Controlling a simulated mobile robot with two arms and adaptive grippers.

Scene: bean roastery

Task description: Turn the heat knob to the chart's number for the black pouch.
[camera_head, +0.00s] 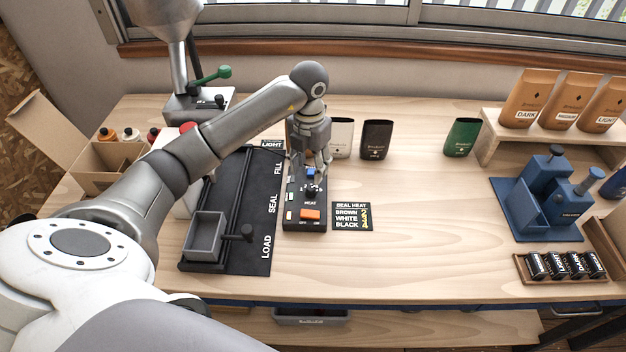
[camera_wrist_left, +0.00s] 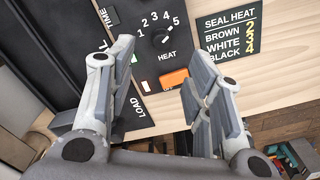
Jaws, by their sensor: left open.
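The heat knob (camera_wrist_left: 160,37) is a small black dial on the black control panel (camera_head: 291,224), ringed by the numbers 1 to 5. I cannot tell for sure which number its pointer marks. The seal heat chart (camera_head: 351,216) lies right of the panel; in the left wrist view the chart (camera_wrist_left: 229,32) reads brown 2, white 3, black 4. My left gripper (camera_head: 312,180) is open over the panel's upper part, partly covering the knob area in the head view. In the left wrist view its fingers (camera_wrist_left: 160,75) are spread and empty. My right gripper is not in view.
An orange switch (camera_head: 310,214) sits just below the knob. The sealer with its grey bin (camera_head: 204,236) is left of the panel. A white pouch (camera_head: 342,138), a dark pouch (camera_head: 376,139) and a green pouch (camera_head: 463,137) stand behind. The table's middle right is clear.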

